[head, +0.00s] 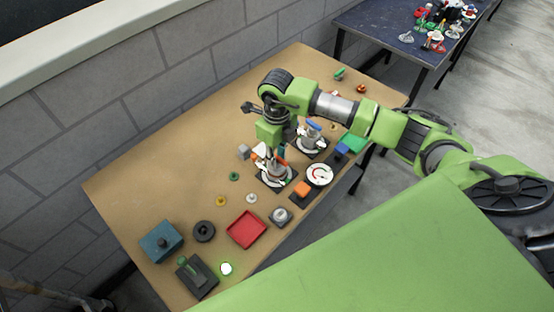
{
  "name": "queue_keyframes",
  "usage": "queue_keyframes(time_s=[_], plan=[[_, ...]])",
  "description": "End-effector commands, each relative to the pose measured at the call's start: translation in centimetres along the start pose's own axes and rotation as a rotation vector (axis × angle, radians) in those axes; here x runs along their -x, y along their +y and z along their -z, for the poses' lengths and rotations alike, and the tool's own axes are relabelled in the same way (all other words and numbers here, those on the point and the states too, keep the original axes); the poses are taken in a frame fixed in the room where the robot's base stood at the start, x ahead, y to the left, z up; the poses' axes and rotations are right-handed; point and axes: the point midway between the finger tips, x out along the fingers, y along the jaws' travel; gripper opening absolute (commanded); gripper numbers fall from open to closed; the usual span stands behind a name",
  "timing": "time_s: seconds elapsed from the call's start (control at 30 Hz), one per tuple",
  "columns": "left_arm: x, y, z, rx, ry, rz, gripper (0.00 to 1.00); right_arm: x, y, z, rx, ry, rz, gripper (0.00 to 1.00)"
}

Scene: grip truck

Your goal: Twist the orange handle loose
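The orange handle (282,154) shows only as a small strip on a round white fixture (277,174) with a dark square base, near the middle of the table. My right gripper (271,161) points down right over this fixture, beside or around the handle. Its fingers overlap the handle and are too small to tell whether they touch or grip it. A similar white fixture with a blue handle (313,125) stands just behind to the right. My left gripper is not in view.
A block wall runs behind. The table's left part is clear.

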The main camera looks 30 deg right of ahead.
Motion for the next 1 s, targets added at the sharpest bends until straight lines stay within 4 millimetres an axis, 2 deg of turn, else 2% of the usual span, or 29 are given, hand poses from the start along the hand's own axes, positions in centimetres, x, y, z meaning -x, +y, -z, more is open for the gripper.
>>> queue_keyframes(time_s=[0.4, 1.0], plan=[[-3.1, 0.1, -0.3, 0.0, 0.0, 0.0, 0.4, -0.4, -0.1, -0.1, 0.335, -0.003, 0.002, 0.03], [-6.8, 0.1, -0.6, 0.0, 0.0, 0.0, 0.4, -0.2, 0.0, 0.0, 0.8, -0.001, 0.001, 0.03]])
